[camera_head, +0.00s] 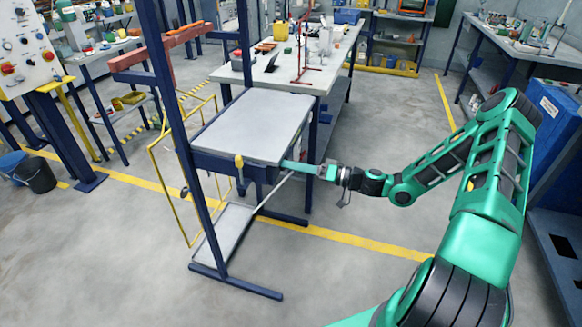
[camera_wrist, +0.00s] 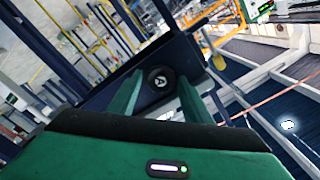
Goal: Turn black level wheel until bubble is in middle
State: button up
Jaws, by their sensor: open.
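A round black wheel (camera_wrist: 161,79) with a pale mark on its face sits on the dark blue end of the rack's front rail in the wrist view. My gripper (camera_wrist: 160,97) is open, with one green finger on each side of the wheel in that view. I cannot tell whether the fingers touch it. In the head view, my gripper (camera_head: 285,165) reaches left to the right end of the blue rail, below the grey tray top (camera_head: 250,125). The wheel is not clear there. I cannot make out a level or its bubble in either view.
A yellow handle (camera_head: 239,162) hangs on the rail left of my gripper. Blue rack posts (camera_head: 172,110) rise at the left, and a lower grey shelf (camera_head: 225,232) sits below. A cluttered workbench (camera_head: 270,78) stands behind. The floor in front is clear.

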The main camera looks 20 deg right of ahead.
jog(key=shift+a, duration=0.2)
jog(key=shift+c, duration=0.4)
jog(key=c, duration=0.7)
jog(key=shift+w+d+m, duration=0.1)
jog(key=shift+m, duration=0.4)
jog(key=o, duration=0.8)
jog(key=v, duration=1)
jog(key=shift+s+d, duration=0.2)
jog(key=shift+d, duration=0.1)
